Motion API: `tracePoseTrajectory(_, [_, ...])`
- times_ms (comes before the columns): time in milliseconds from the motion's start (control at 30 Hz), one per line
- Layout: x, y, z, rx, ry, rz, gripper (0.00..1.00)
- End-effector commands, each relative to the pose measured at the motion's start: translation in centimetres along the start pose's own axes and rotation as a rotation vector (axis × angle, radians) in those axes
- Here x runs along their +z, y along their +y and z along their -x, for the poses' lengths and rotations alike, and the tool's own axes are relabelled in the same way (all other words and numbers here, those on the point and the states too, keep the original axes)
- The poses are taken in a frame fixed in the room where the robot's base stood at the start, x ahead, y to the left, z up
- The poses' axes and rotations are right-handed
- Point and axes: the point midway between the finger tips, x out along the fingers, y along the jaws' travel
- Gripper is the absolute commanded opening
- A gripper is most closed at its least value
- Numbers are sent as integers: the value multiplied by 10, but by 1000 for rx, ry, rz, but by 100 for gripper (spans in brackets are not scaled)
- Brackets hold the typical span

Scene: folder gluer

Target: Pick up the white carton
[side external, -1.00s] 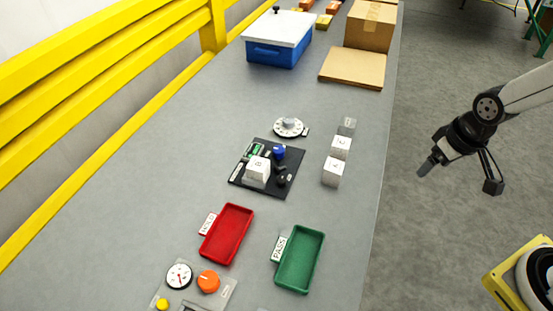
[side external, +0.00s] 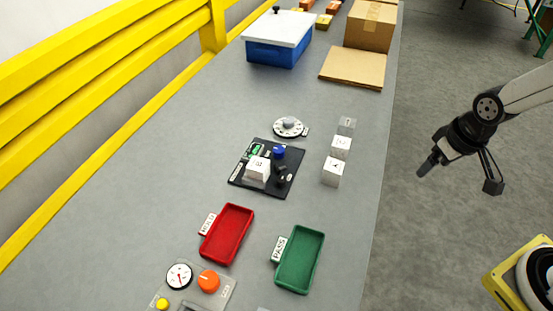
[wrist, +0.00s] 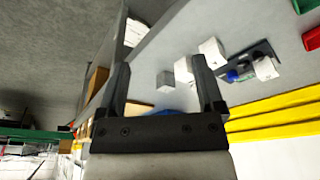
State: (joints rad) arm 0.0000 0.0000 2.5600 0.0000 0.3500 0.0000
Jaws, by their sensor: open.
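Two white cube-shaped cartons stand in a row near the table's right edge in the side view: a nearer one (side external: 332,172) and a middle one (side external: 340,147). A grey cube (side external: 347,126) stands behind them. Another white carton (side external: 258,168) sits on a black fixture board (side external: 264,189). I cannot tell which white carton the task means. My gripper (side external: 425,168) is open and empty, off the table's right side and apart from every carton. In the wrist view its two fingers (wrist: 162,62) stand wide apart, with the row of cubes beyond them.
A red tray (side external: 227,233) and a green PASS tray (side external: 300,260) lie in front. A round dial (side external: 289,127) lies behind the board. A blue box with white lid (side external: 277,52) and a cardboard box (side external: 371,24) stand far back. A yellow rail (side external: 110,62) runs along the left.

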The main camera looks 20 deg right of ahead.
Motion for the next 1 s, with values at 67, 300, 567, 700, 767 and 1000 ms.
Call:
tracePoseTrajectory(67, [0, 0, 0, 0, 0, 0, 100])
tracePoseTrajectory(300, [-1, 0, 0, 0, 0, -1, 100])
tracePoseTrajectory(567, [-25, -9, -2, -6, -13, -42, 100])
tracePoseTrajectory(700, [-53, -22, -6, -12, -29, -94, 100])
tracePoseTrajectory(767, [-67, -29, -9, -14, -39, -122, 100])
tracePoseTrajectory(1000, [-122, -65, -21, -16, -79, -244, 100])
